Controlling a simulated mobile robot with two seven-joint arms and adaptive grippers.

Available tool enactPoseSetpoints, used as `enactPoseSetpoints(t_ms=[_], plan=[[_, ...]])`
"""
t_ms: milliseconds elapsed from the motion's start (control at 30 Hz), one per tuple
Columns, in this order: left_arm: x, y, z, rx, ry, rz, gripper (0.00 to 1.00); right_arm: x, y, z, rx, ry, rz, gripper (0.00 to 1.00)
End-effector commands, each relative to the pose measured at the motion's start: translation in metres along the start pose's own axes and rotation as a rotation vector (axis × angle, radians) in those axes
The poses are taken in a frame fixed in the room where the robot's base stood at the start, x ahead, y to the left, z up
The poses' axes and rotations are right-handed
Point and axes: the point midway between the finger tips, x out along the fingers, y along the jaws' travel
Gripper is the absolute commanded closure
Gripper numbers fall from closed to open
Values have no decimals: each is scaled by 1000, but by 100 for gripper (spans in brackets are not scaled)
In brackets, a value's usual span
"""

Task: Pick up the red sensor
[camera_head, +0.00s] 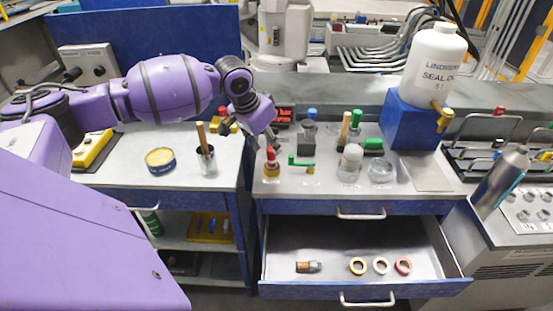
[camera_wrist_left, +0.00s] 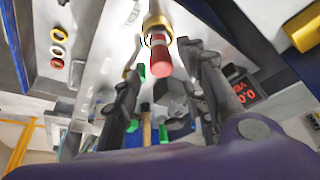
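The red sensor (camera_head: 270,155) stands upright on the grey worktop, with a red top and a yellow-brass lower part. In the left wrist view the red sensor (camera_wrist_left: 160,60) shows red end towards me, with a white band and a brass ring behind it. My left gripper (camera_head: 252,132) is above and just left of the sensor, tilted down. In the left wrist view its two dark fingers (camera_wrist_left: 160,72) are spread on either side of the sensor, with gaps visible. Whether the sensor is fully between the fingers in depth is unclear. My right gripper is not in view.
Close by stand a green-handled valve (camera_head: 300,161), a grey block with blue top (camera_head: 308,133) and glass jars (camera_head: 380,171). An open drawer (camera_head: 340,250) holds rings below. A blue stand (camera_head: 412,122) bears a white bottle.

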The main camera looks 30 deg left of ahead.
Motion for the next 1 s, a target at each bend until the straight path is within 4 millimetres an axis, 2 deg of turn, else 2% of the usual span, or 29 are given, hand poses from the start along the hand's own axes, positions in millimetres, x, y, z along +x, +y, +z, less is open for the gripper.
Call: enactPoseSetpoints(t_ms=[167, 433, 700, 1000], plan=[[16, 1, 1, 1, 1, 1, 61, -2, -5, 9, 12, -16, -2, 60], [54, 3, 5, 2, 2, 1, 61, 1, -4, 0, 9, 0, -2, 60], [59, 2, 5, 3, 3, -1, 61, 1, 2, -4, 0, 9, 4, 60], [59, 2, 5, 3, 3, -1, 100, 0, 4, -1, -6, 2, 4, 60]])
